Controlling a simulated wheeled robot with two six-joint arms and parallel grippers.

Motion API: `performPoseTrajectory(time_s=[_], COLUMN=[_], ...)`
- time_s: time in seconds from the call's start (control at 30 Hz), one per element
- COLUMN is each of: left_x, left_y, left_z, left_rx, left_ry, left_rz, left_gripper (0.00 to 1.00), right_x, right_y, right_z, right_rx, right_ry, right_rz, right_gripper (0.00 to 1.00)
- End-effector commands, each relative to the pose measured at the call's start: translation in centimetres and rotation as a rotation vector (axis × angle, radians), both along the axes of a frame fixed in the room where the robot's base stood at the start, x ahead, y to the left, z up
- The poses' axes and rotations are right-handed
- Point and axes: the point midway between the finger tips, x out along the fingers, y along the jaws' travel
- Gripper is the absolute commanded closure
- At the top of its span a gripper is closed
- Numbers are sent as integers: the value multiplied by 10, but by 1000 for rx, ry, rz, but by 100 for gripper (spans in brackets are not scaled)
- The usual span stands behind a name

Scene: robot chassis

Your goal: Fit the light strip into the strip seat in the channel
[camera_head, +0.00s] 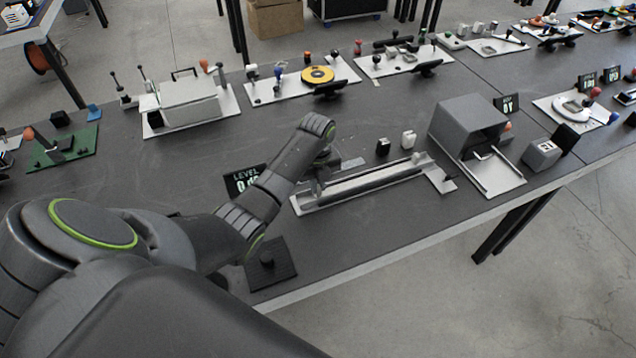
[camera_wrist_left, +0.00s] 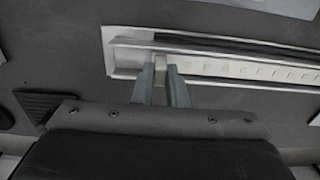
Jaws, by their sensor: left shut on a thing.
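The channel (camera_head: 395,178) is a long pale metal trough lying on the dark table, in front of my left arm's end. It also crosses the upper part of the left wrist view (camera_wrist_left: 122,55). The light strip (camera_wrist_left: 245,70) is a whitish bar with small marks along it, lying along the channel. My left gripper (camera_wrist_left: 160,80) has its two fingers at the strip's left end, closed on a small pale block-like part there. In the head view the left gripper (camera_head: 318,180) is mostly hidden by its own arm. Whether the strip is seated cannot be told. My right gripper is not in view.
A grey box housing (camera_head: 467,125) with a pale tray stands right of the channel. A display (camera_head: 245,180) and a dark ribbed pad (camera_head: 270,263) are nearby. Table in front of the channel is clear.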

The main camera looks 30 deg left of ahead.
Motion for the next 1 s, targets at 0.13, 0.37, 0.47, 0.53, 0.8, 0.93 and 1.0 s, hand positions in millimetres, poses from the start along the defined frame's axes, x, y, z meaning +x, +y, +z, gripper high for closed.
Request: performPoseTrajectory(time_s=[0.13, 0.37, 0.47, 0.53, 0.8, 0.93, 1.0], left_x=[0, 0, 0, 0, 2, 2, 1], left_y=[0, 0, 0, 0, 0, 1, 1], left_z=[-1, -1, -1, 2, 41, 73, 91], left_rx=[-1, 0, 0, 0, 1, 1, 1], left_ry=[1, 0, 0, -1, -7, -7, -6], left_rz=[0, 0, 0, 0, -2, -1, -1], left_gripper=[75, 66, 66, 66, 66, 66, 66], right_x=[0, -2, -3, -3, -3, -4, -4], right_y=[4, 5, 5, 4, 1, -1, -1], right_z=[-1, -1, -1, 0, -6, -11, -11], right_rx=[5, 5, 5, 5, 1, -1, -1], right_ry=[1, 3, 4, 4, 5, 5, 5], right_rz=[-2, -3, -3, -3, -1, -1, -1], right_gripper=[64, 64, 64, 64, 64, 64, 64])
